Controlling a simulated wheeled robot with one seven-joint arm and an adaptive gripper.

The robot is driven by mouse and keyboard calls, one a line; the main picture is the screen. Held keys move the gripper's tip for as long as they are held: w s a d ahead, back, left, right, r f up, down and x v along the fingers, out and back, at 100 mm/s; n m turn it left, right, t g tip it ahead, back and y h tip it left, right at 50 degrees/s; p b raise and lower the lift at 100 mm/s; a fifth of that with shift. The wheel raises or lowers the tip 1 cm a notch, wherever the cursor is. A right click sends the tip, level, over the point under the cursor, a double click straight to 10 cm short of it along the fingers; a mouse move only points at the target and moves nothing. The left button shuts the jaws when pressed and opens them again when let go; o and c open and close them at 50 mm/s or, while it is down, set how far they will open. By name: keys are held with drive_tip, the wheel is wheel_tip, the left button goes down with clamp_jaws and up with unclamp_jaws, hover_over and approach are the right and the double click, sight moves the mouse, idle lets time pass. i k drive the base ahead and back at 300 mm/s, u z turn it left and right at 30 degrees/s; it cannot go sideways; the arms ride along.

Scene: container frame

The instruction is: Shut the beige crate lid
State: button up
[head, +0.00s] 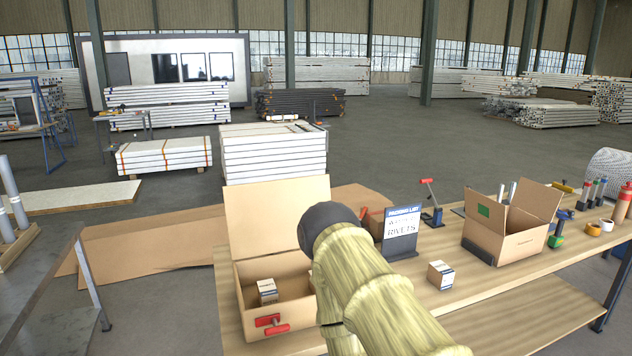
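The beige crate (248,325) stands at the left end of the workbench, with red latch-like parts on its front. Its lid (272,212) is open and stands nearly upright at the back edge. A small labelled carton (267,291) sits inside the crate. My arm, in a yellowish sleeve, rises from the lower right and covers the crate's right side. It ends in a dark rounded part just right of the lid. No gripper fingers show; they are hidden or out of the picture.
A metal table (45,275) stands at the left. Flat cardboard lies on the floor behind.

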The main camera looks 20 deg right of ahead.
sight(263, 217)
drive_tip(key=z, duration=0.2)
drive_tip(key=i, duration=1.15)
drive_tip(key=u, duration=0.2)
